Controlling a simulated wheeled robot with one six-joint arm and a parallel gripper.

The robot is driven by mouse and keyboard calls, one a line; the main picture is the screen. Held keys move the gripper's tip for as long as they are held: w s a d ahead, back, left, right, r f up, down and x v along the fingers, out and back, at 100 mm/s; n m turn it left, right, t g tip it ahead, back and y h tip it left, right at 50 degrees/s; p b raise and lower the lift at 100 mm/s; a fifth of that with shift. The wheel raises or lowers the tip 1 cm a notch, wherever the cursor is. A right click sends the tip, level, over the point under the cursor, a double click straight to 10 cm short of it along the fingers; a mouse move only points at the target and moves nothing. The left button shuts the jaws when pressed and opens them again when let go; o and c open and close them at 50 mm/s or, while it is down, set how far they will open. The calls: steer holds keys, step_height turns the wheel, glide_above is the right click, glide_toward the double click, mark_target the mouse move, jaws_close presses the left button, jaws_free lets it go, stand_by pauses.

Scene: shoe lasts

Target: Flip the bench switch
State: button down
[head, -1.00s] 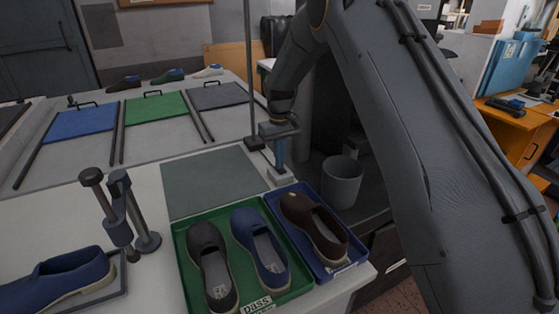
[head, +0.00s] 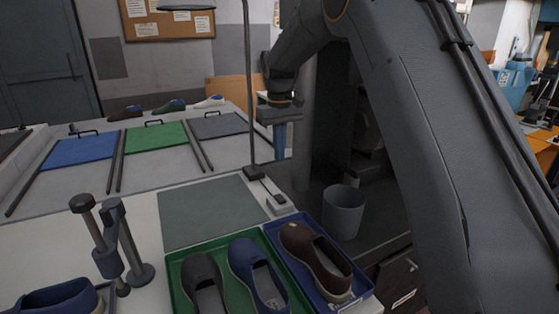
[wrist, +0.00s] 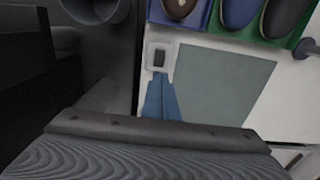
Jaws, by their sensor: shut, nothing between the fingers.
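The bench switch (head: 280,204) is a small pale box with a dark rocker, at the right edge of the bench beside the grey mat. A short cord runs from it to the lamp base. It also shows in the wrist view (wrist: 158,57), just beyond my fingertips. I cannot tell which way the rocker is tipped. My gripper (head: 280,157) has blue fingers, shut and empty, pointing down above and apart from the switch. The fingers also show in the wrist view (wrist: 159,80).
A lamp (head: 247,90) on a thin pole stands behind the switch. A green tray (head: 174,285) and a blue tray (head: 272,238) with shoes lie in front. A grey bin (head: 343,212) stands right of the bench. The grey mat (head: 210,212) is bare.

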steer(key=shift+w+f+b, duration=0.1)
steer(key=shift+b, duration=0.4)
steer(key=w+b, duration=0.1)
steer(key=b, duration=0.4)
steer(key=shift+a+f, duration=0.15)
steer(key=shift+b, duration=0.35)
steer(key=shift+r+b, duration=0.2)
steer(key=shift+b, duration=0.2)
steer(key=p, duration=0.3)
glide_toward(278, 196)
step_height(278, 196, down, 5)
steer(key=shift+f, duration=0.15)
steer(key=shift+f+p, duration=0.35)
steer(key=shift+f, duration=0.25)
steer(key=shift+f, duration=0.1)
